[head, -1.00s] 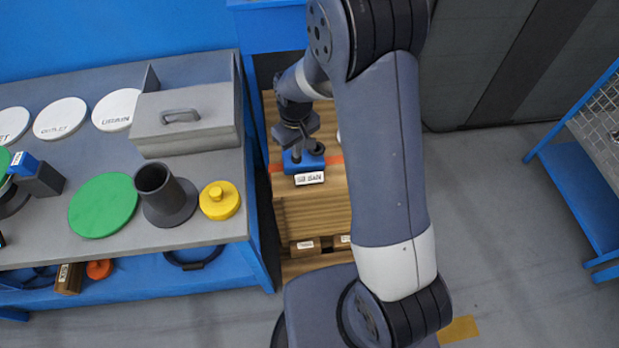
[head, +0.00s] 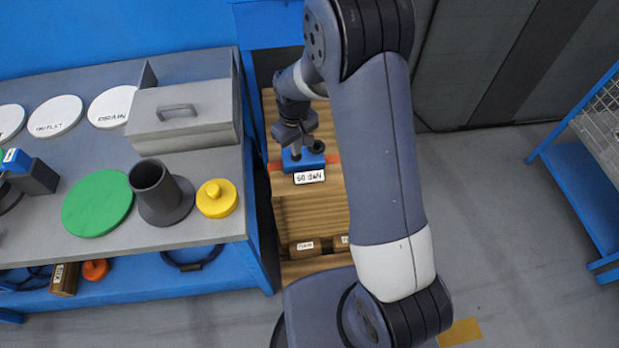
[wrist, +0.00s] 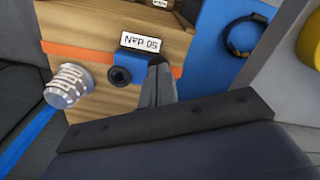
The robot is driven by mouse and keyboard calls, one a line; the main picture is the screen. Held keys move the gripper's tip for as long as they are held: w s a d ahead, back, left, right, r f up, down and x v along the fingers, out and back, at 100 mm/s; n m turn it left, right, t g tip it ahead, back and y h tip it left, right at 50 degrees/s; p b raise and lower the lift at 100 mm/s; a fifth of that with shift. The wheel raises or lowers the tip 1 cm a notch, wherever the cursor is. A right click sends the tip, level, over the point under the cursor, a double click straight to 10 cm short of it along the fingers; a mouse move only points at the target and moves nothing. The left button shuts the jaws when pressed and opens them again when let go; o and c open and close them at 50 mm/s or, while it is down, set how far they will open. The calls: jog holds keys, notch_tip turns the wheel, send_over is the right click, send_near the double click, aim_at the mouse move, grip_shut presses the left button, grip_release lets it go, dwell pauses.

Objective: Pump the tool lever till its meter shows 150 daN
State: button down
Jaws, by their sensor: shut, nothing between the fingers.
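The tool is a small blue block (head: 303,159) on the wooden stack, and it also shows in the wrist view (wrist: 128,62). Its white meter label (head: 309,177) reads 50 daN; in the wrist view the label (wrist: 140,42) appears upside down with the same reading. A short dark round part (wrist: 119,76) sticks up from the block. My gripper (head: 294,148) is shut and empty, right at the block. In the wrist view my fingers (wrist: 157,88) come down beside the dark round part. Whether they touch the lever is hidden.
A silver threaded fitting (wrist: 69,85) stands on the wood close to the tool. The grey bench (head: 225,228) at left holds a green disc (head: 97,203), a dark flanged pipe (head: 160,192), a yellow cap (head: 216,198) and a grey toolbox (head: 182,120). Open floor lies to the right.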

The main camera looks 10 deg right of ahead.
jog(key=shift+s+f+b, duration=1.3)
jog(key=shift+f+b, duration=2.45)
jog(key=shift+f, duration=0.5)
notch_tip(320, 180, up, 12)
jog(key=p, duration=0.8)
jog(key=shift+w+p, duration=0.15)
jog(key=shift+p, duration=0.2)
jog(key=shift+f, duration=0.15)
jog(key=w+f+b, duration=0.2)
jog(key=f, duration=0.1)
jog(key=shift+w+f, duration=0.15)
jog(key=shift+w, duration=0.05)
